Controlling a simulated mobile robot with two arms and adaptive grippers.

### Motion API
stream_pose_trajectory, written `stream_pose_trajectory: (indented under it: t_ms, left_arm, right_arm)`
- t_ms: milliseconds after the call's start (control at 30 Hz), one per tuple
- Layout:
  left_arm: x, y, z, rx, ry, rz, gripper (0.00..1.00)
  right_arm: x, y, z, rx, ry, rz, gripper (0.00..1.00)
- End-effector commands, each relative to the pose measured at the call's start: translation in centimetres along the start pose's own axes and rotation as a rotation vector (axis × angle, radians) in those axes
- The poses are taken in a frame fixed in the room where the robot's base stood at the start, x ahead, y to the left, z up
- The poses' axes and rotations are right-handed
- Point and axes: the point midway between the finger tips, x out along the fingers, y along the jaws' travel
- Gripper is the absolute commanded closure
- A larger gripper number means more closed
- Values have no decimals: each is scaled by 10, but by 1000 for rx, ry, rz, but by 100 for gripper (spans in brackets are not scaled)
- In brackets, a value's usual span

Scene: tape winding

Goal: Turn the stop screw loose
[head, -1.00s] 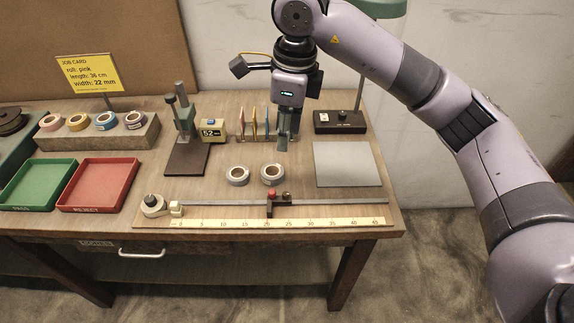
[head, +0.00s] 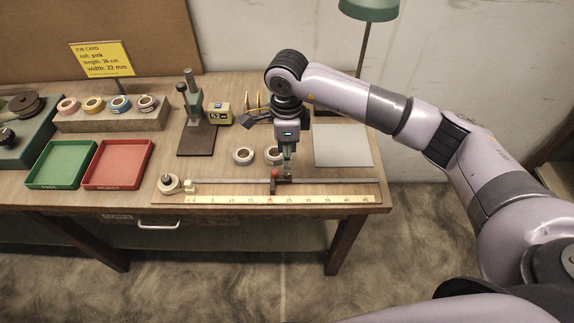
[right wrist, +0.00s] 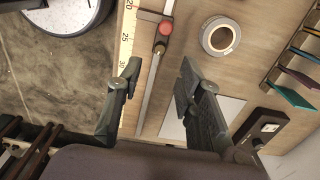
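The stop (head: 281,181) is a dark block on the metal rail of the measuring board. My right gripper (head: 287,166) is above the rail by the stop, partly hiding the screw in the head view. Its fingers are spread and empty in the right wrist view (right wrist: 158,76). My left gripper is not in view.
White tape rolls (head: 243,156) lie behind the rail, one close to my right gripper. Thin coloured plates (right wrist: 298,78) stand farther back. A grey pad (head: 343,146) lies to the right. Green (head: 61,187) and red (head: 117,186) trays are to the left.

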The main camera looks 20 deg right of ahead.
Motion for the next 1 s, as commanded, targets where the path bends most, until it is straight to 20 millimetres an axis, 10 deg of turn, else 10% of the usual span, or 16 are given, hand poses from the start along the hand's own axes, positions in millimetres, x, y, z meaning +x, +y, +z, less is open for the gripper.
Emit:
stream_pose_trajectory:
  t_ms: [400,1000]
  left_arm:
    - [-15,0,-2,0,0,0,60]
    - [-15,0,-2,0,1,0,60]
  right_arm:
    - [65,0,0,0,1,1,66]
    - [70,0,0,0,0,0,82]
